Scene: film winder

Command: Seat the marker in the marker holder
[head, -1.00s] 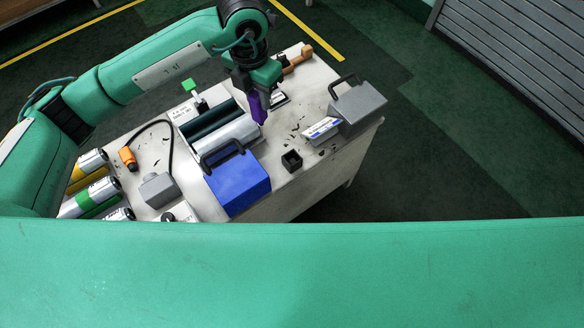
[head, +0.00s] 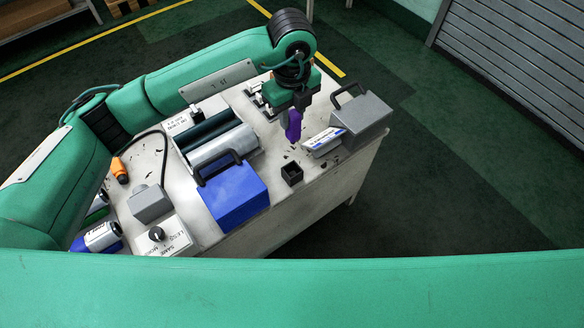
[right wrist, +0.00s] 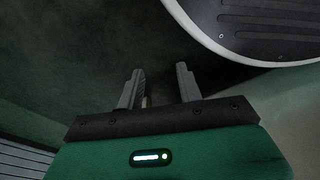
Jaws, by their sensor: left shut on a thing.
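A purple marker (head: 293,126) hangs roughly upright from my left gripper (head: 296,108) in the head view. The gripper is shut on it and partly hides its upper end. A small black square cup that looks like the marker holder (head: 291,174) stands on the table, below the marker in the picture. The marker is apart from it, and nothing shows inside the cup. My right gripper (right wrist: 160,88) shows in the right wrist view with its two fingers apart and nothing between them.
On the white table (head: 325,178), a blue box with a handle (head: 236,196) stands left of the cup. A grey handled box (head: 362,122) and a white-and-blue box (head: 324,141) stand to its right. A roller tray (head: 212,140) lies behind. Small dark marks dot the tabletop.

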